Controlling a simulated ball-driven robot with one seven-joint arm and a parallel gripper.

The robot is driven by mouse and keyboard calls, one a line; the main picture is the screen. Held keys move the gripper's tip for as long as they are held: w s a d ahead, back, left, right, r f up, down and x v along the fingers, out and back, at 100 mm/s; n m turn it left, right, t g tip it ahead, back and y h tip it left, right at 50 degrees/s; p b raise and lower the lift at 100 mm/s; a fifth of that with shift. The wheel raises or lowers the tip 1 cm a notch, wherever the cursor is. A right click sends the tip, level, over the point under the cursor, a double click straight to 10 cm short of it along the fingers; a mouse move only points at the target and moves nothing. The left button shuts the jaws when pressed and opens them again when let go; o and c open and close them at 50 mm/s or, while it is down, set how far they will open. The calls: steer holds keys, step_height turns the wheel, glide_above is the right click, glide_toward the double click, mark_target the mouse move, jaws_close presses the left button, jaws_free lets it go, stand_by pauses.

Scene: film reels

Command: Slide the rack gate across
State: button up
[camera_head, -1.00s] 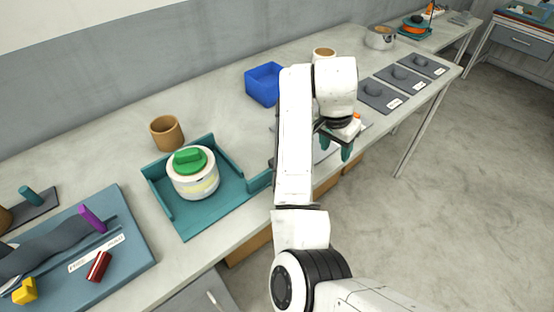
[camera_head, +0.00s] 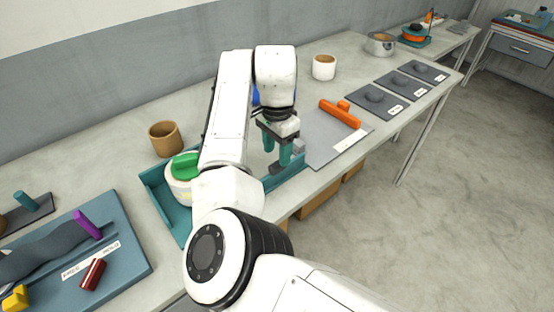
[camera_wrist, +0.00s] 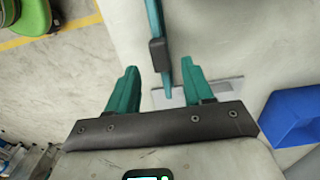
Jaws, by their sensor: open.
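The teal rack (camera_head: 183,222) sits on the bench and holds a white round container (camera_head: 180,190) with a green lid. A long teal bar, which looks like the rack gate (camera_head: 290,177), extends to the right from the rack along the bench's front. In the wrist view the bar (camera_wrist: 164,84) carries a dark block (camera_wrist: 157,52), perhaps its handle. My gripper (camera_head: 277,155) is open and points down over the bar. In the wrist view the fingertips (camera_wrist: 159,66) are on either side of the bar, with nothing visibly clamped. My arm hides part of the rack.
A grey mat with an orange piece (camera_head: 340,113) lies to the right of my gripper. A blue bin (camera_wrist: 293,118) is close by. A brown cup (camera_head: 165,138) and a white cup (camera_head: 324,67) stand behind.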

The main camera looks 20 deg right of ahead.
mark_target(277, 164)
steer(key=shift+f, duration=2.2)
jaws_close()
